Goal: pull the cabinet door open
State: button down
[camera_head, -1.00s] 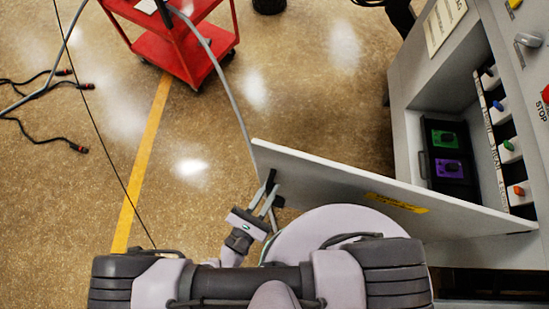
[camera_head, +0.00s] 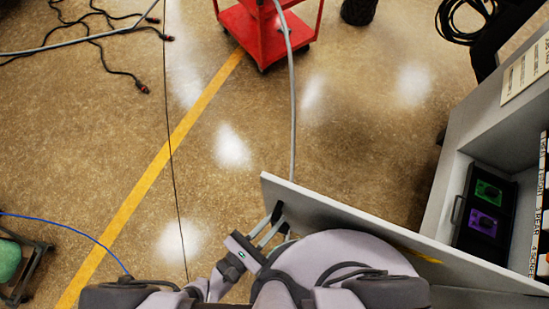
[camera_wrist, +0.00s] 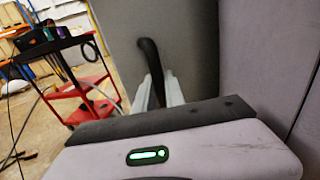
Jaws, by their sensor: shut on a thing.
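The grey cabinet door (camera_head: 345,221) stands swung out from the cabinet (camera_head: 455,150), its free edge toward the picture's middle. My gripper (camera_head: 275,219) is at the door's free end, shut on the black door handle (camera_head: 279,211). In the wrist view the handle (camera_wrist: 150,60) is a dark curved bar on the grey door panel (camera_wrist: 194,50), between my two pale fingers (camera_wrist: 158,92). The cabinet inside shows a black unit with a green and a purple module (camera_head: 485,208). My own body hides the door's lower part in the head view.
A red cart (camera_head: 268,30) stands at the top, with a grey hose (camera_head: 292,110) running down from it toward the door. Black cables (camera_head: 105,45) lie on the floor at upper left. A green object on a dark frame (camera_head: 10,258) is at left.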

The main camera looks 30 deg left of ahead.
jog(key=c, duration=1.4)
grip_release()
jog(key=v, duration=1.7)
jog(key=shift+s+p, duration=0.2)
jog(key=shift+p, duration=0.25)
